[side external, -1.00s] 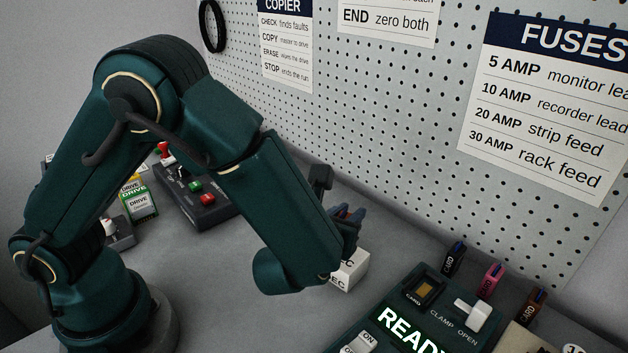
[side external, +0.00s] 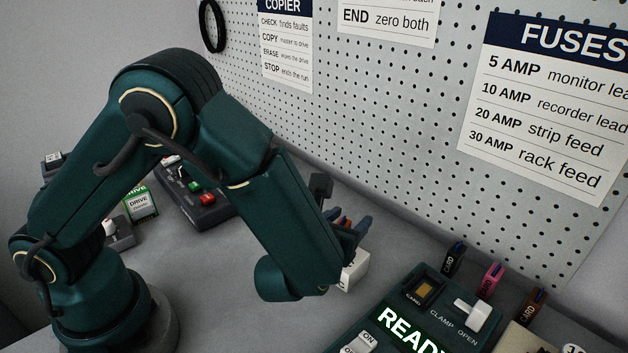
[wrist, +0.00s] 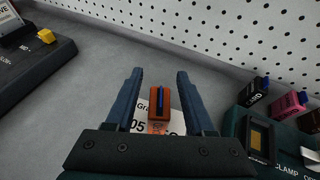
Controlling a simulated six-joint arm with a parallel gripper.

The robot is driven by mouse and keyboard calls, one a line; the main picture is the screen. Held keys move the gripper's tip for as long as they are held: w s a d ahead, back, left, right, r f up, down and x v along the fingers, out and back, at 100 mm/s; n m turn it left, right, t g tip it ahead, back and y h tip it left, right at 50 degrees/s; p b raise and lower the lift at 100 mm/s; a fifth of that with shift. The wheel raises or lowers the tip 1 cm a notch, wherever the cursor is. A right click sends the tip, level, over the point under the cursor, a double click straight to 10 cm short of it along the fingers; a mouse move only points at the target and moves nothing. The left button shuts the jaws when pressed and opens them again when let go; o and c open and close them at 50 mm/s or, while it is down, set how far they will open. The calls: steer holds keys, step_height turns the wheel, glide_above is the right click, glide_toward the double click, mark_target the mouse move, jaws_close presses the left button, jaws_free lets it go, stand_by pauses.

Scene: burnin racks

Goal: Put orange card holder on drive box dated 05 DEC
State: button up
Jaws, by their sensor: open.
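An orange card holder (wrist: 160,104) with a blue strip in its top stands upright in the wrist view. It is over the white drive box (wrist: 176,124), whose visible print includes "05"; the rest of the date is covered. The holder appears to rest on the box top. My gripper (wrist: 156,80) is open, one finger on each side of the holder, with a gap on both sides. In the side external view my gripper (side external: 345,226) is just above the white box (side external: 355,270), largely hidden by my arm, and a bit of orange (side external: 345,221) shows between the fingers.
A green station (side external: 400,325) with a lit READY display, card slot and white clamp lever stands right of the box. Black (side external: 454,258), pink (side external: 491,278) and brown (side external: 527,304) card holders stand behind it. A dark control box (side external: 192,195) and pegboard (side external: 400,130) are behind.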

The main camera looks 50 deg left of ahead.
mark_target(342, 223)
steer(key=v, duration=0.7)
steer(key=shift+d+r, duration=0.1)
steer(key=shift+s+r, duration=0.1)
steer(key=shift+s, duration=0.05)
steer(key=s+a+r+n+g+y, duration=0.2)
steer(key=s+a+n+g, duration=0.8)
steer(key=n, duration=0.6)
steer(key=shift+s+d+r+n+t+h, duration=0.65)
steer(key=shift+n+h, duration=0.5)
steer(key=shift+n, duration=1.45)
steer(key=shift+s+d+r+n+t+h, duration=0.3)
steer(key=shift+r+n+h, duration=0.7)
steer(key=shift+n, duration=1.6)
steer(key=shift+s+d+r+n+t+h, duration=0.45)
steer(key=shift+n+h, duration=0.9)
steer(key=shift+n, duration=1.25)
steer(key=shift+s+a+r, duration=0.1)
